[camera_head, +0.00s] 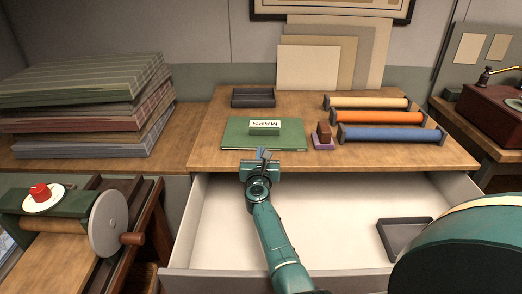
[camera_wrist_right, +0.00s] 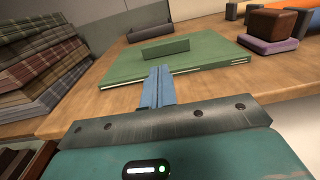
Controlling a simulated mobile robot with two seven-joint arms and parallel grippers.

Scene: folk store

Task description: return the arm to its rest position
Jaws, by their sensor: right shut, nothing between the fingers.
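My right gripper (camera_head: 264,154) is shut and empty. It hangs over the open drawer (camera_head: 330,205), just in front of the table's front edge. In the right wrist view its blue fingers (camera_wrist_right: 157,88) are together and point toward the green folder (camera_wrist_right: 190,59). In the head view the green folder (camera_head: 283,133) lies flat on the table, with a block labelled MAPS (camera_head: 265,127) on top. My left gripper is not seen; a large teal shape fills the lower right corner.
A dark tray (camera_head: 253,98) and orange and blue rolls (camera_head: 390,134) lie on the table (camera_head: 215,115). A brown block (camera_head: 324,132) stands on a purple pad. The drawer holds another dark tray (camera_head: 400,236). Folded fabrics (camera_head: 80,110) are stacked at left, above a cranked press (camera_head: 108,222).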

